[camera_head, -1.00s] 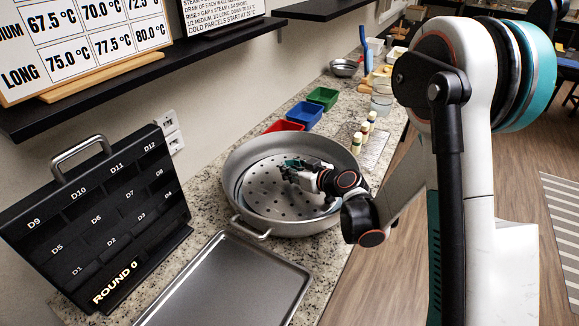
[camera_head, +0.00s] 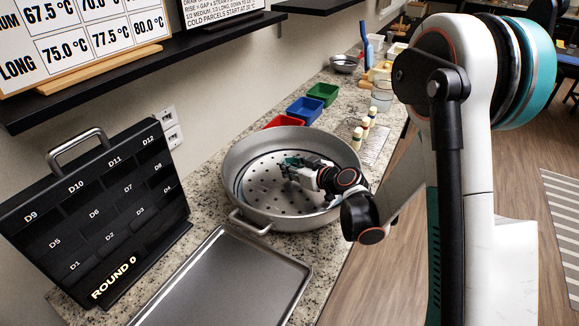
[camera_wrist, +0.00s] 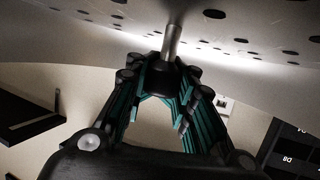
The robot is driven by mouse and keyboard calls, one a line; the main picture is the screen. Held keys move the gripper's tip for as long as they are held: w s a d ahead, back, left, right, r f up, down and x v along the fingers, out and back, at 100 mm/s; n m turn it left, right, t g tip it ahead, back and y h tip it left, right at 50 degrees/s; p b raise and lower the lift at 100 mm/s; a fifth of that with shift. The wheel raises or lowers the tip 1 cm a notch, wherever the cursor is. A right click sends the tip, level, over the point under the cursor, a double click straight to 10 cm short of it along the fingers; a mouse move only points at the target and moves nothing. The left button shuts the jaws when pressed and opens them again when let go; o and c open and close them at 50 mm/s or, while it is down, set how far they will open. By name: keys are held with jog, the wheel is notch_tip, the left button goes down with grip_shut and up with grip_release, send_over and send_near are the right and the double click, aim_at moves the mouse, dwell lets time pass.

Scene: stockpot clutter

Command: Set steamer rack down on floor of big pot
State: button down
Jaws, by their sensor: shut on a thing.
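The steamer rack (camera_head: 262,192) is a round, perforated grey metal disc inside the big pot (camera_head: 229,165), a wide grey metal pot with a loop handle at its near side. My gripper (camera_head: 291,166) reaches in over the pot's right rim. It is shut on the dark knob of the rack's central post. In the wrist view my gripper (camera_wrist: 172,78) has both fingers against that knob, with the post running to the perforated rack (camera_wrist: 235,42). The rack looks roughly level, below the rim. Its underside and the pot floor are hidden, so contact with the floor cannot be told.
A metal baking tray (camera_head: 225,285) lies in front of the pot. A black labelled case (camera_head: 100,215) stands at the left. Red (camera_head: 284,121), blue (camera_head: 304,110) and green (camera_head: 323,94) bins and small bottles (camera_head: 365,127) stand behind the pot. A dark shelf (camera_head: 120,85) overhangs the wall side.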

jog(key=shift+f, duration=0.1)
jog(key=c, duration=1.2)
grip_release()
jog(key=shift+c, duration=0.2)
